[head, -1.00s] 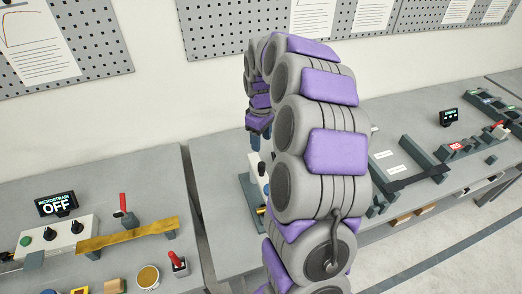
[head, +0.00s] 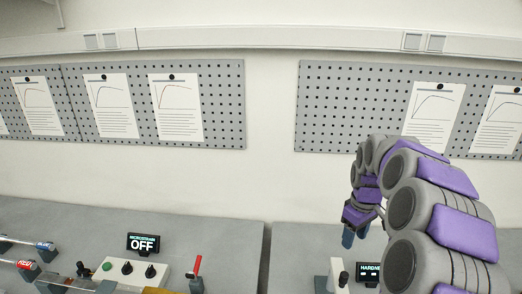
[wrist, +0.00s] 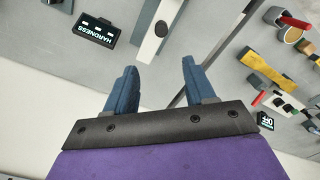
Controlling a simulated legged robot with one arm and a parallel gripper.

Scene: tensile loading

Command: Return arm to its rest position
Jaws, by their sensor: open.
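My arm, grey with purple pads, arches up at the right of the head view, its far end hanging down in front of the wall. My gripper (head: 356,238) hangs at that end, above the right-hand bench near the hardness device. In the wrist view my gripper (wrist: 160,75) shows two blue fingers spread apart with nothing between them. The fingers point toward the benches and touch nothing that I can see. The lower arm is cut off by the picture's edge.
The hardness display (wrist: 95,30) and its pale device (wrist: 160,25) lie beyond the fingers. On the left bench (head: 200,232) stand a microstrain display (head: 146,243) reading OFF, a control box (head: 128,270) and a red-handled clamp (head: 196,272). Pegboards (head: 225,110) hang on the wall.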

